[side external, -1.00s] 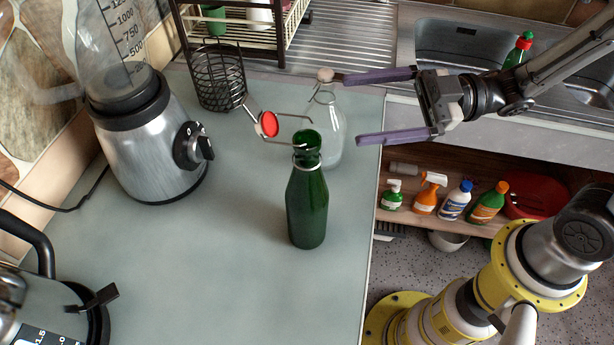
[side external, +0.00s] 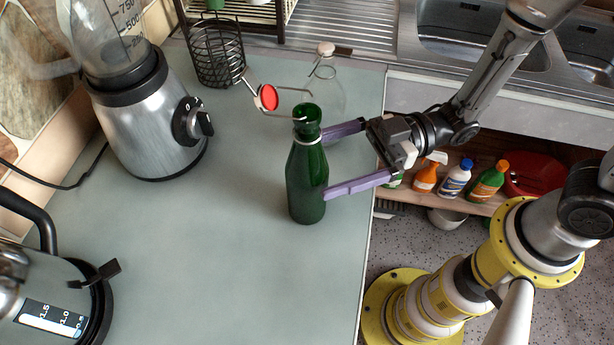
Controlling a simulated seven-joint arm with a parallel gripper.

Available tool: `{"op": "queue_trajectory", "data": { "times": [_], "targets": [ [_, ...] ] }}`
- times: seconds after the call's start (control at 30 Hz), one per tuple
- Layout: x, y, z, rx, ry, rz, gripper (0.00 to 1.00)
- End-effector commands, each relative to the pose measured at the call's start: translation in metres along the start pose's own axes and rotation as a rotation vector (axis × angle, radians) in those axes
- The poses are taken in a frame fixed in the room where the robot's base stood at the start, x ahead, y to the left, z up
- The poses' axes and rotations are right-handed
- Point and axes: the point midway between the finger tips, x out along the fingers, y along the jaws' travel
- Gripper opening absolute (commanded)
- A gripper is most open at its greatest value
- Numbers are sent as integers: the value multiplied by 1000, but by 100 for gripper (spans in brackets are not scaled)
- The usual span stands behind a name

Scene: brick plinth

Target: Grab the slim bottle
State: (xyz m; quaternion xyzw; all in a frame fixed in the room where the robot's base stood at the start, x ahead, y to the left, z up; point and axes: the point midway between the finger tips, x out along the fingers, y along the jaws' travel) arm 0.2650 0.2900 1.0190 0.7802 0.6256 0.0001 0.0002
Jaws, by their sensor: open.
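A green glass bottle (side external: 307,180) with an open swing-top and red seal (side external: 268,97) stands upright on the pale counter (side external: 230,260). A clear glass bottle (side external: 330,92) stands behind it, partly hidden. Both are narrow-necked; which one is the slim bottle is not certain. My gripper (side external: 325,164) is open at the right side of the green bottle. Its upper finger ends by the bottle's shoulder, and its lower finger overlaps the right edge of the body in the picture. Whether either finger touches the glass cannot be told. Nothing is held.
A blender (side external: 150,115) stands at the left, with a kettle (side external: 50,290) at the lower left. A black wire basket (side external: 215,55) is behind. The sink (side external: 470,45) is at the back right, above a shelf of spray bottles (side external: 428,175). The front counter is clear.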

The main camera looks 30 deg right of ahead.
Motion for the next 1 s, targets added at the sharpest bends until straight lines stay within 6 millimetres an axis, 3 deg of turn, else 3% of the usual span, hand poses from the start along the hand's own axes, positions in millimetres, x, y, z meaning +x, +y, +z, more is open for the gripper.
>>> {"op": "queue_trajectory", "data": {
  "times": [0.27, 0.6, 0.9, 1.0],
  "targets": [
    [17, -1, 1, 1, 0, -2, 100],
    [60, -2, 5, 1, 0, -2, 100],
    [64, -2, 5, 1, 0, 1, 100],
    [64, -2, 5, 1, 0, 1, 84]
  ]
}}
